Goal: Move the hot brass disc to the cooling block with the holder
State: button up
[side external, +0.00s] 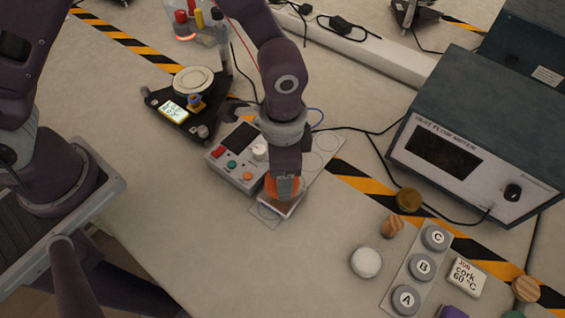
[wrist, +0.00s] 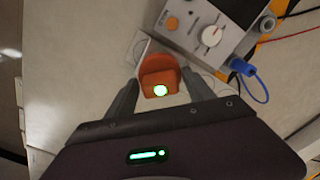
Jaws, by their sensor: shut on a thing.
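My gripper (side external: 284,178) points down beside the control box and is shut on an orange piece (side external: 283,188), which looks like the holder. In the wrist view the orange holder (wrist: 158,68) sits between the two fingers, with a bright green spot on its near face. Beneath it is a pale flat piece (wrist: 139,47); I cannot tell whether they touch. No disc shows in the holder; its underside is hidden. A brass-coloured disc (side external: 409,199) lies in front of the large meter. I cannot tell whether it is the hot one, or which thing is the cooling block.
A control box (side external: 237,156) with knob and buttons stands close left of my gripper. A strip (side external: 409,272) bears pucks A, B and C, near a white disc (side external: 366,262) and a card (side external: 466,277) reading "cork 60 °C". The large meter (side external: 470,140) stands right. Cables run behind.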

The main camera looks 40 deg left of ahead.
jog(key=shift+f, duration=0.8)
jog(key=shift+f, duration=0.7)
dwell(1.4)
jog(key=shift+r, duration=3.55)
